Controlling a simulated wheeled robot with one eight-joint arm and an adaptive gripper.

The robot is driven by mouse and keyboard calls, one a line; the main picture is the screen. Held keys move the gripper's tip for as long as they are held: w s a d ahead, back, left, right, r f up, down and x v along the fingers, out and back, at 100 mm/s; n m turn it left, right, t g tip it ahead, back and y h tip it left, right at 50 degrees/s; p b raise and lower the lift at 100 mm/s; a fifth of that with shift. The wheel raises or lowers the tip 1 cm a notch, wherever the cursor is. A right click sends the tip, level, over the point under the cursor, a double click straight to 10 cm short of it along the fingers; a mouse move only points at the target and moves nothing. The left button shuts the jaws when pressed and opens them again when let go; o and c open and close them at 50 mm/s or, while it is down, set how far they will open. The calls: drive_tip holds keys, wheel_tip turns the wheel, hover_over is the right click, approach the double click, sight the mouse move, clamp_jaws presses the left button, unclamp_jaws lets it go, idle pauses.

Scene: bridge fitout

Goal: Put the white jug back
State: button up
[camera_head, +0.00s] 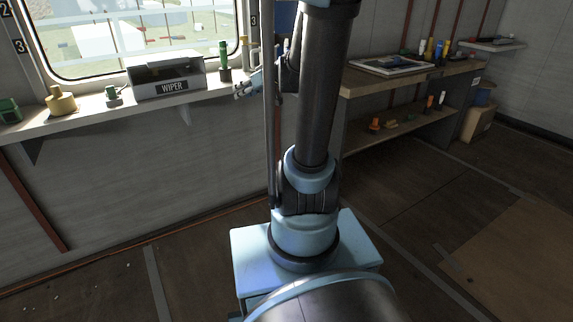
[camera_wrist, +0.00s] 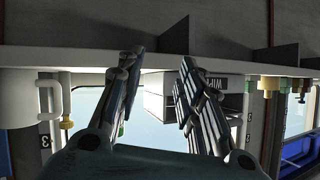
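A white jug (camera_wrist: 20,108) with a side handle shows at the left edge of the wrist view, partly cut off. That view is upside down, so the jug hangs from the shelf in the picture. In the head view the gripper (camera_head: 247,87) is partly hidden, at the window shelf's right end.
The window shelf (camera_head: 75,121) holds a grey WIPER box (camera_head: 168,79), a yellow pot (camera_head: 61,101) and a green-topped cylinder (camera_head: 224,62). A wooden bench (camera_head: 415,80) with a lower shelf stands right. The floor in front is clear.

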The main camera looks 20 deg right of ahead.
drive_tip(key=s+d+f+m+g+h, duration=0.1)
drive_tip(key=s+f, duration=0.3)
drive_tip(key=s, duration=0.6)
drive_tip(key=s+d+f+m+g+h, duration=0.2)
drive_tip(key=s+d+f+g+h, duration=0.1)
drive_tip(key=s, duration=0.7)
drive_tip(key=s+d+f+m+g+h, duration=0.2)
drive_tip(key=s+d+f+g+h, duration=0.1)
drive_tip(key=s+f, duration=0.4)
drive_tip(key=s+d, duration=0.1)
drive_tip(key=s, duration=0.2)
drive_tip(key=shift+d+h, duration=0.15)
drive_tip(key=shift+h, duration=0.15)
drive_tip(key=shift+w, duration=0.1)
drive_tip(key=shift+w+f, duration=0.25)
drive_tip(key=shift+w, duration=0.2)
